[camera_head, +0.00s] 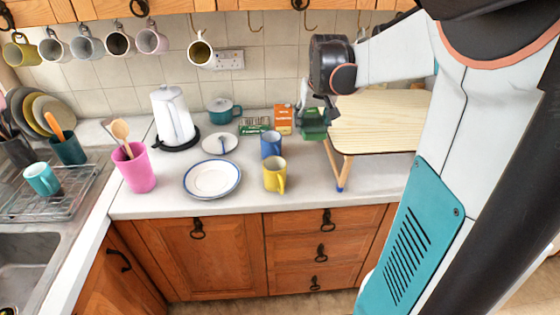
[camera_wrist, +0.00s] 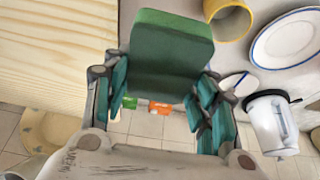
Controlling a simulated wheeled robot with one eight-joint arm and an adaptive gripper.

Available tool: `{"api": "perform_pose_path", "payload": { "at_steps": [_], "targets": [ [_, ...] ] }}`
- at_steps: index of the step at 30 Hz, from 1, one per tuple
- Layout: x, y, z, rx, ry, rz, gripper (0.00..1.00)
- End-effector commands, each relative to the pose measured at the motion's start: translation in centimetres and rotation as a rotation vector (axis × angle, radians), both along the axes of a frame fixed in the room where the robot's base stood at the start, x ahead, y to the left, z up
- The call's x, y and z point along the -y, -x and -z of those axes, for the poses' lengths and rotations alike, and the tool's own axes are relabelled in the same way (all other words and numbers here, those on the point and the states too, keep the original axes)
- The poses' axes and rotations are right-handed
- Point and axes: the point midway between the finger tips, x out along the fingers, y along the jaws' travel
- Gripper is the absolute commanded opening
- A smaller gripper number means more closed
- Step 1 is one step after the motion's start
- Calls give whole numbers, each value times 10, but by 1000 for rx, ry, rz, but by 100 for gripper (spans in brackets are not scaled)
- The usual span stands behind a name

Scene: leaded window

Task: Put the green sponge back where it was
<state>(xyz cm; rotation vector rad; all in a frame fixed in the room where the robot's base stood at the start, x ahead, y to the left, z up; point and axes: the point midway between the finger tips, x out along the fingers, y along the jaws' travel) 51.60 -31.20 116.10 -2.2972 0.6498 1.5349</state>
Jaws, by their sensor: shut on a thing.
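The green sponge (camera_head: 313,130) is held in my gripper (camera_head: 318,108) in the head view, at the left edge of the small wooden table. In the wrist view the sponge (camera_wrist: 170,42) sits between the two teal-padded fingers of my gripper (camera_wrist: 160,82), which are shut on it. Its far end sticks out past the fingertips. The pale wooden tabletop (camera_wrist: 50,50) lies to its left in that view. I cannot tell whether the sponge touches anything below.
An orange box (camera_head: 283,119) and a green packet (camera_head: 254,127) stand just left of the sponge. Mugs hang above. The wooden table (camera_head: 385,120) is bare where visible.

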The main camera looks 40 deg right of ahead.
Motion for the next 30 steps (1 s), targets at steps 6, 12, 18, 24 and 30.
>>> {"api": "perform_pose_path", "payload": {
  "at_steps": [6, 12, 18, 24, 30],
  "targets": [
    [0, -1, 58, 0, 0, -1, 27],
    [0, 0, 107, 0, 0, -1, 27],
    [0, -1, 151, 0, 0, -1, 27],
    [0, 0, 171, 0, 0, -1, 27],
    [0, 0, 186, 0, 0, -1, 27]
  ]
}}
